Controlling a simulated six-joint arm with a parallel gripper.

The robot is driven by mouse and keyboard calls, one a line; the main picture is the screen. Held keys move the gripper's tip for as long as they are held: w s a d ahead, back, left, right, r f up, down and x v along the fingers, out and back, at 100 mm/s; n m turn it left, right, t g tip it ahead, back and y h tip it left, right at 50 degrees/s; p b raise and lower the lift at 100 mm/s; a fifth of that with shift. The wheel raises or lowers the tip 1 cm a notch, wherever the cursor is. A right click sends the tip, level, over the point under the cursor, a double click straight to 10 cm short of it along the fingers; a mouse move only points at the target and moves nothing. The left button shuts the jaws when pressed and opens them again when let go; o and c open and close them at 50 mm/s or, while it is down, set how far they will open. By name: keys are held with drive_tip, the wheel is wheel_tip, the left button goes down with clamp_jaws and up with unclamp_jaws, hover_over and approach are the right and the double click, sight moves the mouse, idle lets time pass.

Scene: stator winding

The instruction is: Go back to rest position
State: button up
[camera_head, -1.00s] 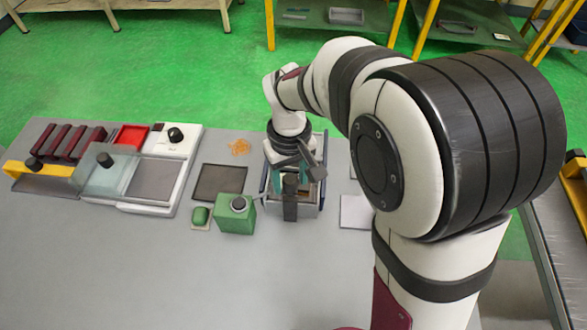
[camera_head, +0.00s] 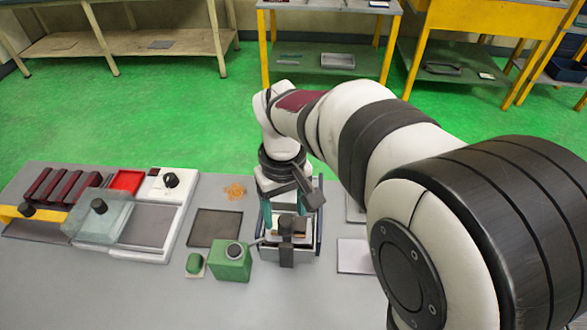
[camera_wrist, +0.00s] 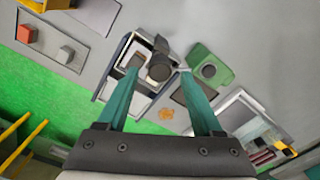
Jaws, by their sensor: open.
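My gripper (camera_head: 287,214) hangs over the winding machine (camera_head: 318,232), a grey and white unit with a dark clamp-like part at its front. In the wrist view my gripper (camera_wrist: 152,83) has its two teal fingers spread wide with nothing between them. The machine (camera_wrist: 125,58) lies beyond the fingertips there, with a dark round knob on top. A small brownish piece (camera_head: 291,234) sits inside the machine in the head view. My arm hides part of the machine's back.
A green box (camera_head: 231,262) with a round knob stands just left of the machine. A dark flat tray (camera_head: 216,228) and orange wire (camera_head: 235,191) lie behind it. A white-grey fixture (camera_head: 150,227) and a red tray (camera_head: 127,181) are further left. The front of the table is bare.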

drive_tip(key=shift+r, duration=1.3)
drive_tip(key=s+d+m+y, duration=0.1)
drive_tip(key=s+d+m, duration=0.4)
drive_tip(key=s, duration=0.4)
drive_tip(key=s+d+m, duration=0.6)
drive_tip(key=s, duration=0.4)
drive_tip(key=shift+s+f+m+y, duration=0.25)
drive_tip(key=shift+f+m+y, duration=0.05)
drive_tip(key=shift+y, duration=0.1)
